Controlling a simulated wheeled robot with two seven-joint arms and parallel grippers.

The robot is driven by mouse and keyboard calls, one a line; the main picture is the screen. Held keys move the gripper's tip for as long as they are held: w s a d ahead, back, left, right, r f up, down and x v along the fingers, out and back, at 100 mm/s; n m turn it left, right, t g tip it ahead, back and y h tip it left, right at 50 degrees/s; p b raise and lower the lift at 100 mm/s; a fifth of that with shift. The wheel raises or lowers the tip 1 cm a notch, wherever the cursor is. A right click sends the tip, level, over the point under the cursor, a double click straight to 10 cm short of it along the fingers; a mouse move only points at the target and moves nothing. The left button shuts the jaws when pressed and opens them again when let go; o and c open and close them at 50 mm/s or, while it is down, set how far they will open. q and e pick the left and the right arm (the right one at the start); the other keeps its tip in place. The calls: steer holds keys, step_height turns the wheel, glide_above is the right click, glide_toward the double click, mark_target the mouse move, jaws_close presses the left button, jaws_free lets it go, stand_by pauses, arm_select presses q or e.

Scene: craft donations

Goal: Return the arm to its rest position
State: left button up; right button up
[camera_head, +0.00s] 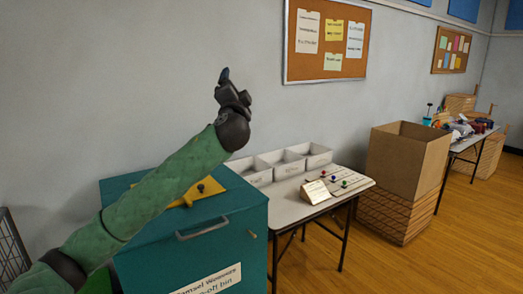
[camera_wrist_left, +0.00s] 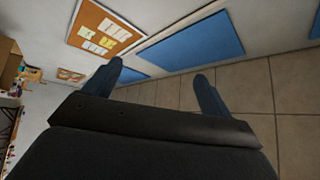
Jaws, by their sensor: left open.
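My left arm, in a green sleeve, comes in from the lower left of the head view and reaches up across the teal bin. My left gripper (camera_head: 225,76) is raised in the air in front of the grey wall, pointing up. In the left wrist view its two blue-tipped fingers (camera_wrist_left: 160,85) stand wide apart with nothing between them. That view looks up toward the wall and the tiled ceiling. My right gripper is in neither view.
A teal bin (camera_head: 222,247) with a yellow piece on top stands under my arm. Right of it is a table (camera_head: 356,185) with white trays (camera_head: 285,163) and a small sign. A large open cardboard box (camera_head: 407,160) sits on a wooden crate. Another table with items is farther right.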

arm_select(q)
steer(key=s+a+f+n+g+h, duration=0.15)
steer(key=s+f+g, duration=0.25)
steer(key=s+f, duration=0.7)
steer(key=s+a+f+n+g+p, duration=0.1)
steer(key=s+f+n+g, duration=0.25)
steer(key=f, duration=1.25)
steer(key=s+a+f+n+g+h, duration=0.15)
steer(key=s+f+g, duration=0.35)
steer(key=s+f, duration=0.65)
steer(key=s+a+f+n+g, duration=0.1)
steer(key=s+f+g, duration=0.3)
steer(key=s+f, duration=1.1)
steer(key=s+a+f+n+g+p, duration=0.1)
steer(key=s+f+g, duration=0.3)
steer(key=s+f, duration=1.1)
steer(key=shift+s+a+f+n, duration=0.15)
steer(key=shift+a+f+n, duration=0.1)
steer(key=shift+f+n, duration=0.25)
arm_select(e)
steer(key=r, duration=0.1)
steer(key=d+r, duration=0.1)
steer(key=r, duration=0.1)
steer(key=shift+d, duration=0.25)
arm_select(q)
steer(key=shift+r, duration=0.1)
steer(key=shift+c, duration=0.4)
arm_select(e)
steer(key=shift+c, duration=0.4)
